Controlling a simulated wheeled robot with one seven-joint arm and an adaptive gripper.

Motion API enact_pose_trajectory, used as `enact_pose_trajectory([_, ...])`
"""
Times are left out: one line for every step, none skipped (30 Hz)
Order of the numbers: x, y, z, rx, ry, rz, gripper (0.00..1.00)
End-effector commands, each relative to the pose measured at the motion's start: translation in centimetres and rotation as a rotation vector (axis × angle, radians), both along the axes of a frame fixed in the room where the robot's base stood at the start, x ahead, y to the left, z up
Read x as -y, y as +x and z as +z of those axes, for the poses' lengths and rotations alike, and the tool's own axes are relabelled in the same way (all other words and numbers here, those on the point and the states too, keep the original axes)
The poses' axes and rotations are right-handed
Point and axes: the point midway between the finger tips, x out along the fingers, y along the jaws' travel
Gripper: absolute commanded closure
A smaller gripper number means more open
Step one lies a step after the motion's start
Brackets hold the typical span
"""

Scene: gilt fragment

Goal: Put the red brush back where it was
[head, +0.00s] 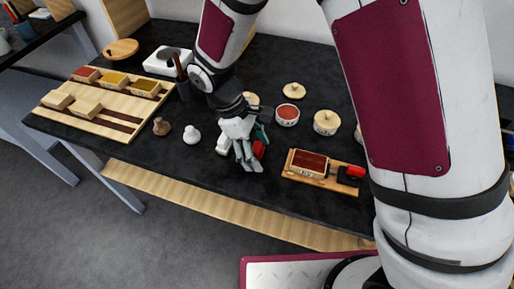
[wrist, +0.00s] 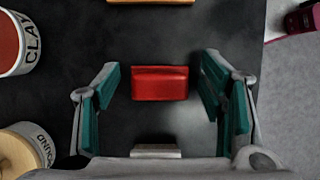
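My gripper (head: 248,160) points down over the front middle of the dark table. Its teal-padded fingers are apart in the wrist view (wrist: 160,95). A red block-shaped piece (wrist: 160,82), perhaps the red brush, sits between them with a gap on each side. It shows beside the fingers in the head view (head: 259,149), partly hidden. A pale piece (wrist: 156,151) shows below it in the wrist view; I cannot tell if they are joined. Another red-and-black piece (head: 352,174) lies at the right end of a wooden board (head: 321,183), beside a box with a dark red top (head: 309,163).
A jar with red contents (head: 287,115) and a wooden-lidded jar (head: 326,122) stand behind my gripper. Two small knobbed pieces, brown (head: 161,126) and white (head: 192,135), stand left. A slotted wooden rack (head: 100,118) holds several small boxes. Bare tabletop lies along the front edge.

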Motion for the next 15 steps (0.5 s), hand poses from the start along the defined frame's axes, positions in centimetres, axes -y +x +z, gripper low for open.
enact_pose_trajectory([0.0, 0.0, 0.0, 0.000, 0.000, 0.000, 0.36])
enact_pose_trajectory([0.0, 0.0, 0.0, 0.000, 0.000, 0.000, 0.36])
enact_pose_trajectory([0.0, 0.0, 0.0, 0.000, 0.000, 0.000, 0.36])
enact_pose_trajectory([0.0, 0.0, 0.0, 0.000, 0.000, 0.000, 0.36])
enact_pose_trajectory([0.0, 0.0, 0.0, 0.000, 0.000, 0.000, 0.36])
enact_pose_trajectory([0.0, 0.0, 0.0, 0.000, 0.000, 0.000, 0.36])
enact_pose_trajectory([0.0, 0.0, 0.1, 0.000, 0.000, 0.000, 0.36])
enact_pose_trajectory([0.0, 0.0, 0.2, 0.000, 0.000, 0.000, 0.36])
enact_pose_trajectory([0.0, 0.0, 0.4, 0.001, 0.001, -0.001, 0.36])
enact_pose_trajectory([-0.1, 0.1, 0.6, 0.002, 0.001, -0.001, 0.36])
enact_pose_trajectory([-0.3, 0.1, 0.9, 0.002, 0.002, -0.001, 0.36])
enact_pose_trajectory([-0.4, 0.2, 1.3, 0.002, 0.002, -0.001, 0.36])
enact_pose_trajectory([-0.6, 0.3, 1.8, 0.003, 0.003, 0.000, 0.36])
enact_pose_trajectory([-0.8, 0.4, 2.2, 0.004, 0.004, 0.000, 0.36])
enact_pose_trajectory([-1.1, 0.5, 2.9, 0.004, 0.004, 0.000, 0.36])
